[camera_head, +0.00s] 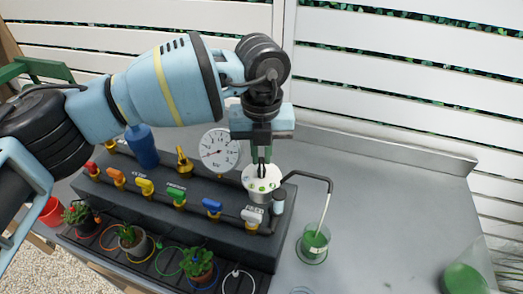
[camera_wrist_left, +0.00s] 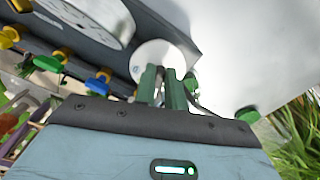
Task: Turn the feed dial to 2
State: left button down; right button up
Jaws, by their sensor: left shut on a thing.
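The feed dial (camera_head: 258,187) is a white disc with green marks on top of the dark console (camera_head: 150,195), at its right end. My left gripper (camera_head: 262,168) points down onto the dial from above and is shut on its knob, which the fingers mostly hide. The wrist view shows the white dial face (camera_wrist_left: 150,52) behind the dark green fingers (camera_wrist_left: 163,88). The dial's setting cannot be read in either view. My right gripper is not in view.
Coloured valve handles, such as the blue one (camera_head: 211,205), line the console. A bent spout leads to a beaker of green liquid (camera_head: 313,244) at right.

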aim_at(262, 158)
pick_arm(q)
jog(key=c, duration=1.5)
grip_release()
jog(key=shift+o, duration=0.2)
jog(key=shift+r, duration=3.95)
jog(key=shift+f, duration=0.1)
